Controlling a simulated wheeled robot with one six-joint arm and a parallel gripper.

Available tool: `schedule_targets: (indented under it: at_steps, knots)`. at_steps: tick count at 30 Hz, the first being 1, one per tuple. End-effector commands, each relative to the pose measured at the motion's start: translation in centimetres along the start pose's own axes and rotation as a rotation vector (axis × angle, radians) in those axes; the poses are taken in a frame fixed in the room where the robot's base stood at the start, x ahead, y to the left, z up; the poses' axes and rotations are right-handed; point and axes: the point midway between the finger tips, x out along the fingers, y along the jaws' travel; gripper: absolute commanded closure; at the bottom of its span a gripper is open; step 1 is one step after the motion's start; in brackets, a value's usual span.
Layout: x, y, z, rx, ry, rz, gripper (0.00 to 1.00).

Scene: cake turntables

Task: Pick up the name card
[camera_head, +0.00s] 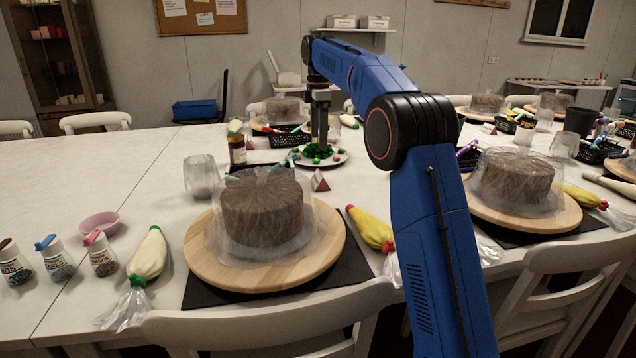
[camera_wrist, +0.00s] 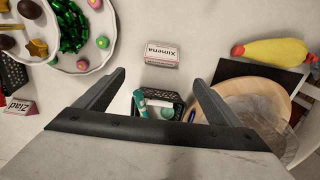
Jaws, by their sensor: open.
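In the wrist view, a name card reading "Ximena" (camera_wrist: 162,54) stands beyond and between my fingertips, apart from them. A second name card reading "Ziad" (camera_wrist: 17,106) is at the left edge. My gripper (camera_wrist: 158,78) is open with nothing between its fingers. In the head view, my gripper (camera_head: 321,135) points down over the far part of the table by the plate. A pink-and-white name card (camera_head: 320,181) stands behind the near cake, and another card (camera_head: 488,128) is farther right. Their lettering is unreadable there.
A plate (camera_head: 338,158) with a green bow and small sweets lies beside the cards. A black basket (camera_wrist: 152,101) sits below the Ximena card in the wrist view. A wrapped cake (camera_head: 262,208) stands on a wooden turntable (camera_head: 205,258).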

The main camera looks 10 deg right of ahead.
Motion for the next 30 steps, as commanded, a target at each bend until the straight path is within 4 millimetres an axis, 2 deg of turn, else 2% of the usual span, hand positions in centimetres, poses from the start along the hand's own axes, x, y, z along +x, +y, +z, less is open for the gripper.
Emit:
schedule_targets:
  at_steps: [9, 15, 23, 30]
  knots:
    - [5.7, -0.1, 0.1, 0.001, 0.000, -0.003, 0.12]
    - [8.8, -0.1, 0.1, 0.002, 0.000, -0.002, 0.12]
    - [10.3, -0.1, 0.1, 0.002, 0.000, 0.000, 0.12]
    - [13.3, -0.3, 0.6, 0.002, 0.000, -0.002, 0.12]
